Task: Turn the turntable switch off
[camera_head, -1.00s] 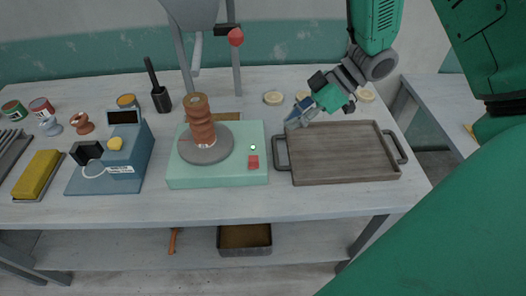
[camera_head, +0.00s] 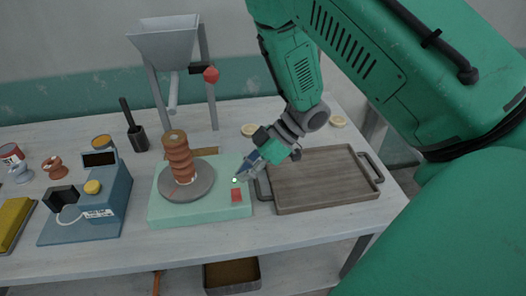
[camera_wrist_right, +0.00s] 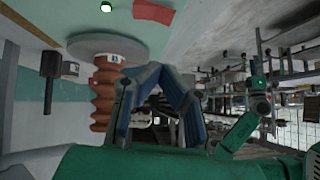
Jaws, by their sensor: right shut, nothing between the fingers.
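The pale green turntable base (camera_head: 160,212) stands on the table in the head view, with a round grey wheel (camera_head: 200,191) on it. A ribbed brown clay piece (camera_head: 178,152) stands on the wheel. A red switch (camera_head: 236,196) sits at the base's right front, and a small green light (camera_head: 235,180) glows behind it. In the right wrist view the switch (camera_wrist_right: 153,12) and lit light (camera_wrist_right: 105,6) show at the top. My right gripper (camera_head: 240,176) is shut and empty, its tips close to the light; I cannot tell whether they touch. My left gripper is out of view.
A wooden tray (camera_head: 325,204) with handles lies just right of the turntable. A grey hopper stand with a red knob (camera_head: 211,74) rises behind. A blue scale (camera_head: 118,215) stands left. Bare tabletop (camera_head: 200,245) runs along the front.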

